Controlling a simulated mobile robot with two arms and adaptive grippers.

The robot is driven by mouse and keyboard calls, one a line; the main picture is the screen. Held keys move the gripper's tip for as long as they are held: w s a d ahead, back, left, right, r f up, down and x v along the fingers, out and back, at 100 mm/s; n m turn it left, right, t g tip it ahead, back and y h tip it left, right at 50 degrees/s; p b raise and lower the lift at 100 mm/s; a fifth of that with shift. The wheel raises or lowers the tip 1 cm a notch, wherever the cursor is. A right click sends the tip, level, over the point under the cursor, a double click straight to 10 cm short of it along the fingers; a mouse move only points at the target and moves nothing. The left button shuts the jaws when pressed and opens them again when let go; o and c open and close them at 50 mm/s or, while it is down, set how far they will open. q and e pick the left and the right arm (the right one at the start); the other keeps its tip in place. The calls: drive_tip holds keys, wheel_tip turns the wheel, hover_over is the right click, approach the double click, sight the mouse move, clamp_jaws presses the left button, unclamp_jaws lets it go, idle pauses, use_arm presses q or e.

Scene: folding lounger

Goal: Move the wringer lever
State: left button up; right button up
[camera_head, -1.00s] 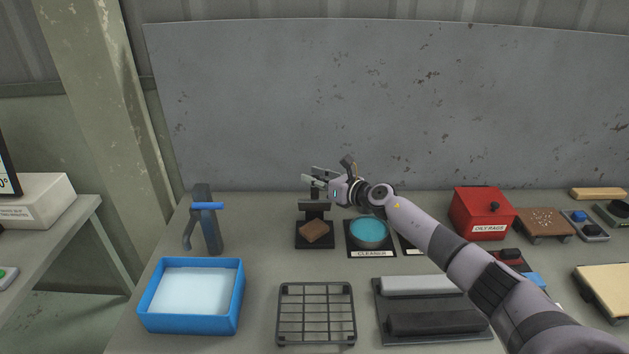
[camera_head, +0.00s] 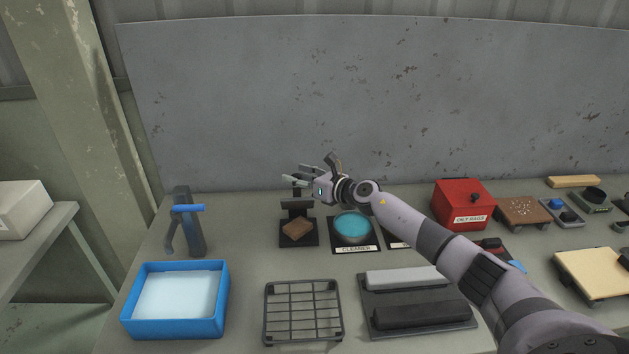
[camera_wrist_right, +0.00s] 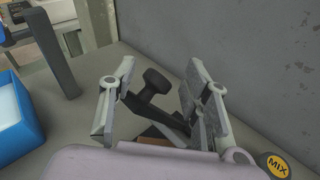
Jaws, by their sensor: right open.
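The wringer (camera_head: 297,207) is a small black stand with a brown sponge-like block (camera_head: 297,229) on its base, at the back of the bench. In the right wrist view, its dark lever (camera_wrist_right: 150,95) tilts up to a thick black knob. My right gripper (camera_head: 291,180) is at the top of the stand in the head view. Its fingers are open, and the lever's knob shows between them in the wrist view, with a gap on each side. I cannot tell whether a finger touches the lever. My left gripper is out of view.
A teal cleaner dish (camera_head: 352,226) stands right of the wringer. A blue tub (camera_head: 176,333) and a dark post with a blue handle (camera_head: 188,210) are to the left. A wire rack (camera_head: 303,342) lies in front. A grey panel (camera_head: 400,100) rises behind.

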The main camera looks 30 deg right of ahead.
drive_tip(key=v, duration=1.1)
drive_tip(key=shift+d, duration=0.1)
